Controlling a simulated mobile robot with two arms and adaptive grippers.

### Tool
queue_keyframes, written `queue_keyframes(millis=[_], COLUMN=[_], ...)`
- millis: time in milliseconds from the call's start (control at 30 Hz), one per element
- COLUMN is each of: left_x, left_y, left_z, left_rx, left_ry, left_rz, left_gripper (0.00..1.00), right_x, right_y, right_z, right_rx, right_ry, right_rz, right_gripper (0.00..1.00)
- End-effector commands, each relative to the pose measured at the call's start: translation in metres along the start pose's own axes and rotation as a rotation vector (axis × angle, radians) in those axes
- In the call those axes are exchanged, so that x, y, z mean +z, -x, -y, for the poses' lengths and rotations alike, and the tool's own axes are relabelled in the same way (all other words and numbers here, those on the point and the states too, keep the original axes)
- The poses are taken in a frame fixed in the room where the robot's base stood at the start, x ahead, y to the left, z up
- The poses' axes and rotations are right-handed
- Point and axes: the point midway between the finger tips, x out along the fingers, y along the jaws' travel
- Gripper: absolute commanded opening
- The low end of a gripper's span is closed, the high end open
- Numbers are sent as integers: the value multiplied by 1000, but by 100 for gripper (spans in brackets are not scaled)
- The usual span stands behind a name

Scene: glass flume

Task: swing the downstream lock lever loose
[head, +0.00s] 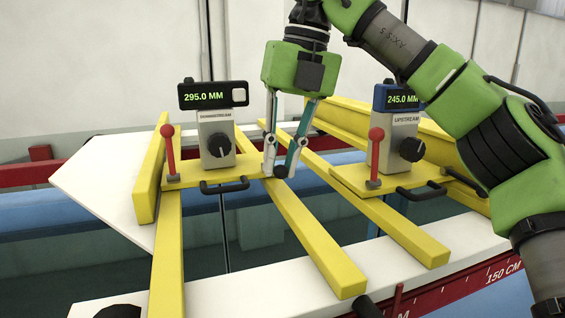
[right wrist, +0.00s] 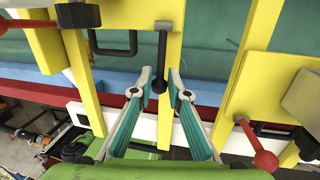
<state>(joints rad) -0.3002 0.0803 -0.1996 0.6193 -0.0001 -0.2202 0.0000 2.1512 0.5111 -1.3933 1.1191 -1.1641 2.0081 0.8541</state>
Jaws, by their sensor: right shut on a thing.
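The downstream carriage (head: 217,142) is a grey box with a black dial on a yellow plate; its display reads 295.0 MM. A red-knobbed stick (head: 168,145) stands at the plate's left. The downstream lock lever, a short black bar with a round end, shows in the right wrist view (right wrist: 162,62); it points down the picture from a small pivot on a yellow plate. My right gripper (head: 280,168) is at the plate's right end, shut on the lever, with its fingertips (right wrist: 162,85) on either side of the round end. In the head view the fingers mostly hide the lever. My left gripper is not in view.
The upstream carriage (head: 400,140), reading 245.0 MM, stands to the right with its own red-knobbed stick (head: 375,150). Black loop handles (head: 225,186) jut from the plates. Yellow rails (head: 315,240) cross the glass flume. A red ruler strip (head: 480,285) runs along the front.

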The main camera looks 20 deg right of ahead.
Motion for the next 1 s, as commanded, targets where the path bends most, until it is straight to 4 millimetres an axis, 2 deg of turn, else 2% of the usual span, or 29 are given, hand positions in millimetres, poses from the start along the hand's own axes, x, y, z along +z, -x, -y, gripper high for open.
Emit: queue_keyframes(millis=[367,1000], left_x=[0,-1], left_y=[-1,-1], left_z=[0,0], left_rx=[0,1], left_ry=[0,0], left_rz=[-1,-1], left_gripper=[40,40], right_x=[1,1], right_y=[-3,-4], right_z=[-2,-2], right_rx=[-19,-17], right_ry=[-12,-9], right_rz=[-126,-131], right_gripper=[0,0])
